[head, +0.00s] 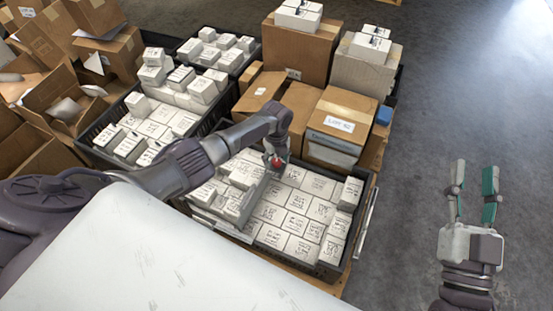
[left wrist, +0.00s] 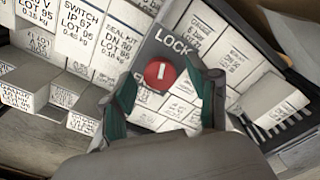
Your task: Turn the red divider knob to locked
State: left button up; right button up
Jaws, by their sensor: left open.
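The red divider knob (left wrist: 159,74) is round with a white upright bar mark. It sits on a dark grey plate (left wrist: 152,47) lettered "LOCK", the word partly cut off by the tilt and the finger. In the head view the knob (head: 277,162) is small, at the far edge of the front crate. My left gripper (head: 275,153) is over it from above. In the left wrist view its green-padded fingers (left wrist: 168,92) stand apart, one on each side of the knob; contact cannot be told. My right gripper (head: 474,182) is open and empty over the floor at right.
The front black crate (head: 330,272) is full of white labelled boxes, some stacked higher at left. Another crate (head: 98,157) of white boxes is behind left. Brown cartons (head: 298,48) stand behind the knob, close to my left gripper. The grey floor (head: 460,90) at right is clear.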

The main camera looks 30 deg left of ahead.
aim_at(277, 162)
pick_arm(q)
notch_tip(277, 162, up, 12)
dwell(0.6)
